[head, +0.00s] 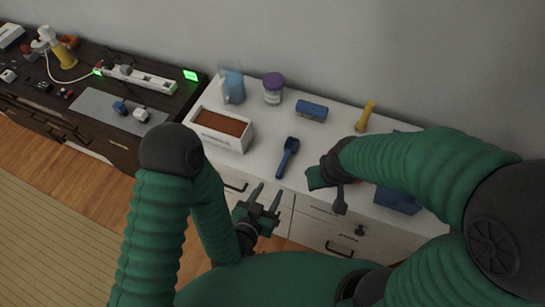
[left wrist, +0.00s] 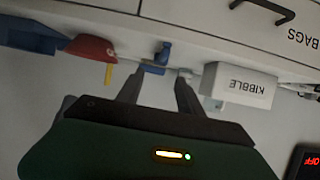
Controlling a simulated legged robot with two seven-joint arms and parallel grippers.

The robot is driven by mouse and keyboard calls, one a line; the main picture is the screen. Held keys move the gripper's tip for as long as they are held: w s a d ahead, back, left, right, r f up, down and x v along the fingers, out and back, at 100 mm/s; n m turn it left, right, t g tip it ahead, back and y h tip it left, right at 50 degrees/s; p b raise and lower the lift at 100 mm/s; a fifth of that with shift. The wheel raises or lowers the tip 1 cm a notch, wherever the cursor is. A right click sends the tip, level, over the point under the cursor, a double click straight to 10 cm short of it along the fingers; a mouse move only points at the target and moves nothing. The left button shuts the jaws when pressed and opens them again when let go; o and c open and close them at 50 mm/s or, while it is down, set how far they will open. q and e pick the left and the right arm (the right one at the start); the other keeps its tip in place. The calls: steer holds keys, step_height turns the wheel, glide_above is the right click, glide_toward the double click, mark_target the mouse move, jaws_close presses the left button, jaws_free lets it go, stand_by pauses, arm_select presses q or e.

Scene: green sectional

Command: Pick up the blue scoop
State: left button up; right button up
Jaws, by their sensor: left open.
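The blue scoop (head: 287,157) lies on the white cabinet top, right of the kibble box, with its handle toward the front edge. My left gripper (head: 266,193) is open and empty, in front of the cabinet and apart from the scoop. In the left wrist view my open fingers (left wrist: 161,76) point toward the cabinet edge. A small blue shape (left wrist: 161,53) shows between and beyond them; I cannot tell for sure that it is the scoop. My right gripper (head: 327,188) is over the cabinet's front edge, right of the scoop; its jaws are unclear.
The white kibble box (head: 224,142) with brown contents stands left of the scoop. Behind are a clear blue pitcher (head: 233,88), a purple-lidded jar (head: 273,91), a blue case (head: 312,110) and a yellow object (head: 366,115). A blue bin (head: 397,201) is partly hidden by my right arm.

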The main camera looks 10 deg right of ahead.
mark_target(282, 166)
arm_select(q)
steer(key=b+x, duration=0.3)
steer(key=x, duration=0.9)
steer(key=shift+w, duration=0.2)
steer(key=w+f, duration=0.1)
steer(key=w+d+f, duration=0.1)
steer(key=w, duration=0.1)
steer(key=shift+w, duration=0.1)
steer(key=shift+d, duration=0.35)
steer(key=c, duration=0.5)
jaws_close()
steer(key=shift+f, duration=0.1)
arm_select(e)
steer(key=f, duration=0.1)
steer(key=a+f, duration=0.1)
steer(key=f, duration=0.1)
steer(key=shift+w+a, duration=0.1)
